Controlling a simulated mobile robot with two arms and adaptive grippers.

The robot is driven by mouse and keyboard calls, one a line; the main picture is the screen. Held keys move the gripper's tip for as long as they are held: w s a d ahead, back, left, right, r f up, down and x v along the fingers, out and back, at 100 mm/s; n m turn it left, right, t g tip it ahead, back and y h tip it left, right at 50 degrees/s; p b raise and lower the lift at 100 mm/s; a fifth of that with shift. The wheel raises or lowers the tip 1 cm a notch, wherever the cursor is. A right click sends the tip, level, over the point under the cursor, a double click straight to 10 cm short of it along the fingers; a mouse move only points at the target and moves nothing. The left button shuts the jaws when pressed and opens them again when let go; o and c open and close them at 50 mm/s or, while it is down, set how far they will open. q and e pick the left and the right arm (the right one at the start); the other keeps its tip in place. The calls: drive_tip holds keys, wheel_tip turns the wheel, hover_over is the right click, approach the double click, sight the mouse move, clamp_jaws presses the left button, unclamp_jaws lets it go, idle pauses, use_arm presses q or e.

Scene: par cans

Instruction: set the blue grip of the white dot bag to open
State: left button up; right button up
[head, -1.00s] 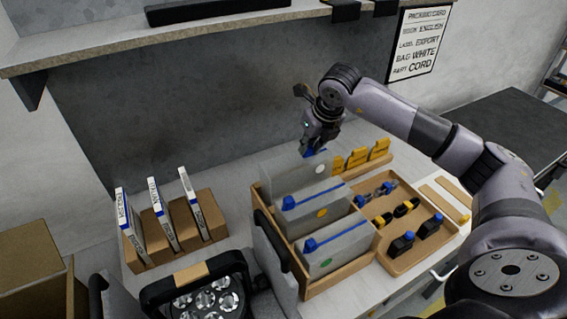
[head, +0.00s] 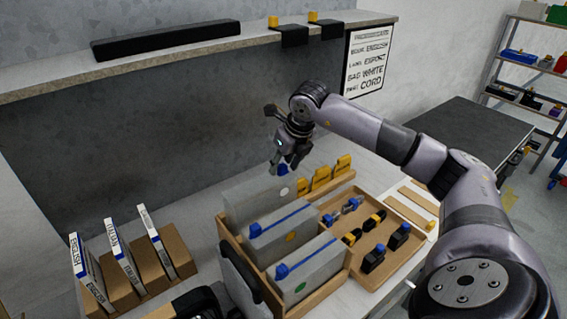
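The white dot bag (head: 258,200) is the rearmost of three grey bags standing in the wooden crate (head: 335,283). Its white dot (head: 284,192) shows near its top right. Its blue grip (head: 283,170) is at the right end of the top edge, and no blue strip shows along that edge. My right gripper (head: 282,164) points down with its fingertips at this grip. The fingers are small and dark and partly cover the grip, so I cannot tell whether they are closed on it.
The other two bags (head: 308,269) have blue strips with grips at the left end. Yellow tabs (head: 321,179) stand behind a tray (head: 407,240) of small parts. Booklets (head: 119,262) stand in a holder at left. A shelf (head: 190,52) overhangs the back.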

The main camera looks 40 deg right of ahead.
drive_tip(key=v, duration=1.2)
drive_tip(key=shift+w+r, duration=0.1)
